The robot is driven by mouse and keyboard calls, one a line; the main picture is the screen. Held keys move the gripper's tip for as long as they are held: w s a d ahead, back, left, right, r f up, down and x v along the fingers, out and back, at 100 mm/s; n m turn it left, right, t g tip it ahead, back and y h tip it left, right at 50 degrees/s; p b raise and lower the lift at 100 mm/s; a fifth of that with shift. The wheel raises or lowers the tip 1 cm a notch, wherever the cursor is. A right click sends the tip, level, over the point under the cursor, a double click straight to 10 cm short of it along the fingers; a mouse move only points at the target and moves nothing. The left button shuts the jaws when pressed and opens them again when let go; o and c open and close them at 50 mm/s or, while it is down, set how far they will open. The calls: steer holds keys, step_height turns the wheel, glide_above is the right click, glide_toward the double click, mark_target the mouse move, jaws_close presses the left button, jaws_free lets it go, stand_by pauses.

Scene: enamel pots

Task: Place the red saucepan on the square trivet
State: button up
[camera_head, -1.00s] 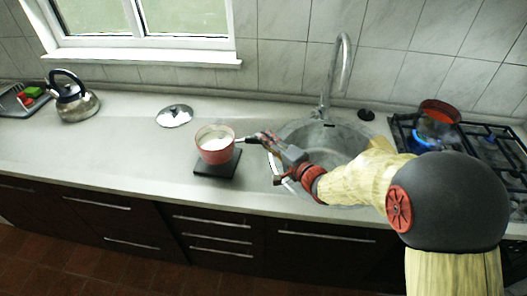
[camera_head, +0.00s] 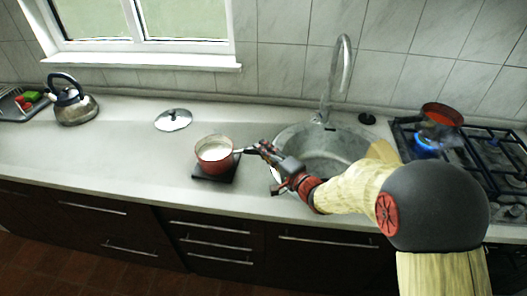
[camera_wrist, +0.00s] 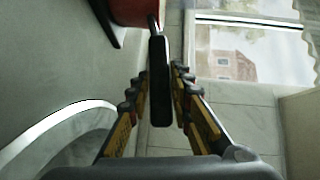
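Part of the red saucepan body (camera_wrist: 135,10) shows at the top of that view.
A sink (camera_head: 335,145) with a tall tap (camera_head: 335,75) is behind my arm. A lid (camera_head: 173,120) and a kettle (camera_head: 74,105) stand to the left. A red-orange pan (camera_head: 441,114) is on the hob by a blue flame (camera_head: 427,141). The left counter is mostly clear.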

steer(key=o, duration=0.3)
steer(key=shift+d+r, duration=0.1)
steer(key=shift+r, duration=0.05)
steer(key=p+v, duration=0.3)
steer(key=v, duration=0.9)
steer(key=shift+p, duration=0.4)
